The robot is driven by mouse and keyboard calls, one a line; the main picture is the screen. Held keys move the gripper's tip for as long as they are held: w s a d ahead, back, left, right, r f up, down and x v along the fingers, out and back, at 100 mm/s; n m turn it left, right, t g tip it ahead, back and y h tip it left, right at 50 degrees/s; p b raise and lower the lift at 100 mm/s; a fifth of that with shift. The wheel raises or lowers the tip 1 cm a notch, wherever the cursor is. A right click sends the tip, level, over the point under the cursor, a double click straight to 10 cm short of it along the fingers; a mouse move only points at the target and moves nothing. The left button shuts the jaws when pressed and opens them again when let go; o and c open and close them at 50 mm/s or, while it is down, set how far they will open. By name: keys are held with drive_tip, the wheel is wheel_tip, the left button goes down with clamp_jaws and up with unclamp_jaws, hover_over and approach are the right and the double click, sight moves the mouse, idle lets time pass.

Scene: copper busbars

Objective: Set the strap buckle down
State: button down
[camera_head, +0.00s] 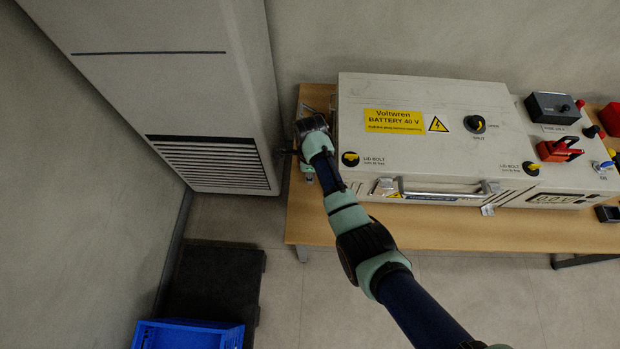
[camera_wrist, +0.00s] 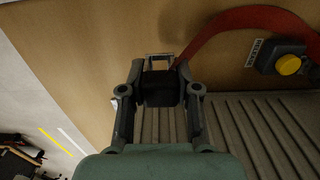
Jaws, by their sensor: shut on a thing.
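The strap buckle (camera_wrist: 160,88) shows in the wrist view as a dark block with a thin metal frame at its far end. My gripper (camera_wrist: 160,78) is shut on it, one finger on each side. A red strap (camera_wrist: 245,17) curves from beside the buckle to the upper right. The wooden bench top (camera_wrist: 90,45) lies behind the buckle in this view; I cannot tell whether they touch. In the head view my gripper (camera_head: 307,172) is at the bench's left end, beside the battery case (camera_head: 400,155), and my arm hides the buckle.
A tall grey cabinet (camera_head: 185,70) stands left of the bench. A blue crate (camera_head: 190,325) is on the floor. The bench's front strip is mostly clear.

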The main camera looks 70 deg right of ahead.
wheel_tip(320, 180, down, 3)
drive_tip(key=shift+f+b, duration=0.15)
drive_tip(key=shift+b, duration=0.35)
drive_tip(key=shift+f, duration=0.2)
drive_tip(key=c, duration=0.8)
unclamp_jaws()
drive_tip(key=shift+c, duration=0.2)
wheel_tip(320, 180, up, 12)
drive_tip(key=p, duration=0.5)
drive_tip(key=shift+r+p, duration=0.25)
drive_tip(key=shift+p, duration=0.05)
drive_tip(key=shift+w+a, duration=0.1)
